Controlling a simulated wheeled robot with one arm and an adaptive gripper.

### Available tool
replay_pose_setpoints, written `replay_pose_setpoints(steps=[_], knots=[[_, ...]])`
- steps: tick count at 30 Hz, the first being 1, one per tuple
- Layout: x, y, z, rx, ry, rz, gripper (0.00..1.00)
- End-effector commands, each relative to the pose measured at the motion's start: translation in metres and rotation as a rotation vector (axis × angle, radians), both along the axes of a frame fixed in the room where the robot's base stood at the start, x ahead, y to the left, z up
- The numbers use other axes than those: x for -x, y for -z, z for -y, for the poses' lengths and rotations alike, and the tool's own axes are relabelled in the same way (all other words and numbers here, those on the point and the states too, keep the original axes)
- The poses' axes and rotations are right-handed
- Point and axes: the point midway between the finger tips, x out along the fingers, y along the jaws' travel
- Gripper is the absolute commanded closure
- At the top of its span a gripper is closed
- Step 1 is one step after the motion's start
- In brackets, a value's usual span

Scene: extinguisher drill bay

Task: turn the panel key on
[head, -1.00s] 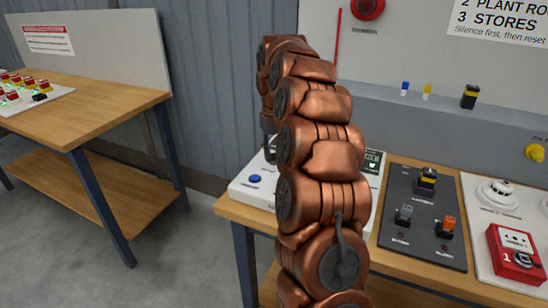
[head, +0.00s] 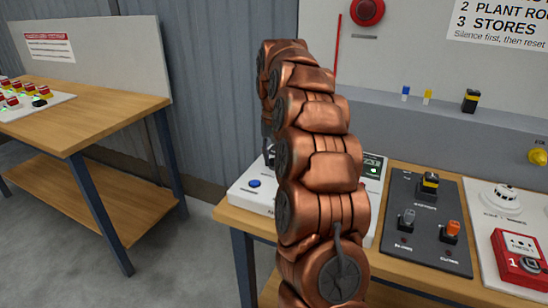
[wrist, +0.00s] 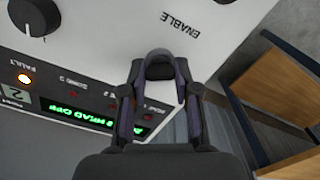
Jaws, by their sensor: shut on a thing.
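The white control panel (wrist: 100,28) fills the upper left of the wrist view. It has a black knob (wrist: 34,17), a lit orange FAULT lamp (wrist: 24,79) and a green lit display (wrist: 90,119). My gripper (wrist: 160,62) is at the panel beside the ENABLE label, its fingers closed together around a small dark part, seemingly the panel key. The fingers hide most of the key, so its turn angle cannot be read. In the head view my arm covers much of the panel (head: 247,198), and the gripper is hidden behind it.
Right of the panel is a dark switch board (head: 405,215) with several switches, then a white board with a detector (head: 501,197) and a red call point (head: 520,262). A wooden bench (head: 95,118) stands at left.

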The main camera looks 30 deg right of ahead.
Motion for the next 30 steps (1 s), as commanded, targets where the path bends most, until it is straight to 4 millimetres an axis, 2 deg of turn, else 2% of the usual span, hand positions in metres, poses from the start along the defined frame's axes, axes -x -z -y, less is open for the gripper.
replay_pose_setpoints(steps=[2, 3, 10, 22, 30], knots=[[0.0, 0.001, 0.0, 0.0, 0.001, -0.001, 1.0], [0.0, 0.001, 0.0, 0.0, 0.0, -0.001, 0.67], [0.0, 0.0, 0.0, 0.0, 0.0, 0.0, 0.44], [0.0, -0.003, 0.0, 0.001, -0.001, 0.002, 0.44], [-0.001, -0.03, 0.001, 0.003, 0.0, 0.003, 0.44]])
